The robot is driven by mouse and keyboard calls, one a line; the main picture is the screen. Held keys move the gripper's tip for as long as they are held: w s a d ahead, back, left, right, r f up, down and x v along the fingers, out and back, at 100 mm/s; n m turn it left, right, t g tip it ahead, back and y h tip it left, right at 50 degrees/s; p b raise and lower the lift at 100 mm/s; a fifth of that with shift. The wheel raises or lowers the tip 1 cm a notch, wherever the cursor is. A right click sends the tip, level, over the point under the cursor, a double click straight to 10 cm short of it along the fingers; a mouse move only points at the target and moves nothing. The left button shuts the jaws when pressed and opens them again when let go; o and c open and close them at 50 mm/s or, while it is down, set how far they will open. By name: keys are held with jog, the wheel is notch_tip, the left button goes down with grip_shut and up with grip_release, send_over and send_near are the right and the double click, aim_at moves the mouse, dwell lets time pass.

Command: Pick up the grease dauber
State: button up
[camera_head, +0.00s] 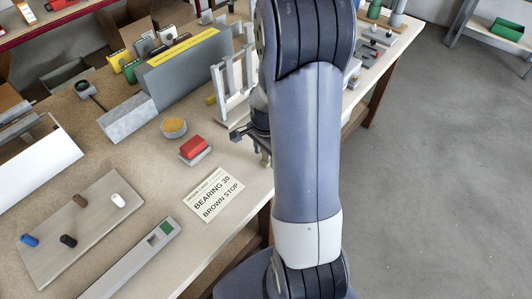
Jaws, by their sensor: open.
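I cannot surely tell which item is the grease dauber. A small round piece with a tan-yellow top (174,127) sits on the bench, and a red block on a grey base (195,149) stands just below and right of it. A dark round-ended piece (86,89) lies farther left. My gripper (262,156) is partly hidden behind my arm, at the bench's right edge, right of the red block. Its visible dark parts hold nothing that I can see. What lies behind my arm is hidden.
A card reading "BEARING 30 BROWN STOP" (214,194) lies flat. A board with several coloured pegs (86,218) and a long grey profile (138,262) are at front left. A tall grey panel (187,70) and a white upright frame (236,88) stand behind. Floor at right is clear.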

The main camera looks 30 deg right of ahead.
jog(key=shift+s+a+f, duration=0.1)
jog(key=shift+f, duration=0.3)
jog(key=shift+c, duration=0.4)
jog(key=c, duration=1)
jog(key=shift+r, duration=0.1)
